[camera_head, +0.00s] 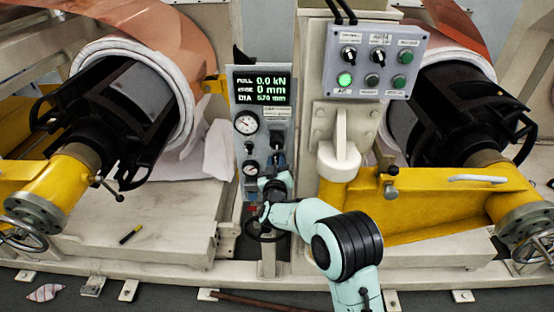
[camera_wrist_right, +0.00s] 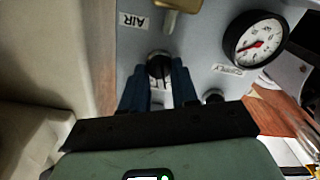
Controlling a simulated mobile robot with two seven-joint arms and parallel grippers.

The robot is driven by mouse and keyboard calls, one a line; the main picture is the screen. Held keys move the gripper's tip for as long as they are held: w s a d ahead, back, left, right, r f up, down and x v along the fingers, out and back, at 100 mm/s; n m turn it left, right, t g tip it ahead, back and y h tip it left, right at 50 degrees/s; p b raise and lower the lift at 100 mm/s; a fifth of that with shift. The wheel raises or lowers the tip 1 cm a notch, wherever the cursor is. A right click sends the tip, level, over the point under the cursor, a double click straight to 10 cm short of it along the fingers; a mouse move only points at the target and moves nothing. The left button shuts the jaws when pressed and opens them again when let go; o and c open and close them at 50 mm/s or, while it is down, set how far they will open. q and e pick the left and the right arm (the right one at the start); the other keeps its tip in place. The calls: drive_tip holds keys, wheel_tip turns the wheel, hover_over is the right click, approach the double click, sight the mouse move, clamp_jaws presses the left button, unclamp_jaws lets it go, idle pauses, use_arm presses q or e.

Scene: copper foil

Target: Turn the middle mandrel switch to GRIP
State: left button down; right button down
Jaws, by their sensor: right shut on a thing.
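The grey panel (camera_head: 236,150) stands at the middle of the head view. My right gripper (camera_head: 278,160) is at its front, and the blue fingers there hide part of it. In the right wrist view my right gripper (camera_wrist_right: 160,88) is shut on a dark round switch knob (camera_wrist_right: 159,66), one finger on each side. That view is upside down, with an AIR label (camera_wrist_right: 134,20) near the knob. Which way the knob points and its GRIP marking cannot be read. My left gripper is not in view.
A display (camera_head: 261,85) reading 0.0 kN and a gauge (camera_head: 246,123) sit on the panel. A control box (camera_head: 375,62) with switches and green buttons is at upper right. Black mandrels (camera_head: 130,110) with yellow arms flank both sides. A dark rod (camera_head: 262,302) lies on the floor.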

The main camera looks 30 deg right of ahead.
drive_tip(key=shift+n, duration=0.6)
drive_tip(key=shift+n+p, duration=0.3)
drive_tip(key=c, duration=1.2)
unclamp_jaws()
drive_tip(key=b+v, duration=0.2)
drive_tip(key=v, duration=1.1)
drive_tip(key=shift+s+a, duration=0.15)
drive_tip(key=shift+f, duration=0.1)
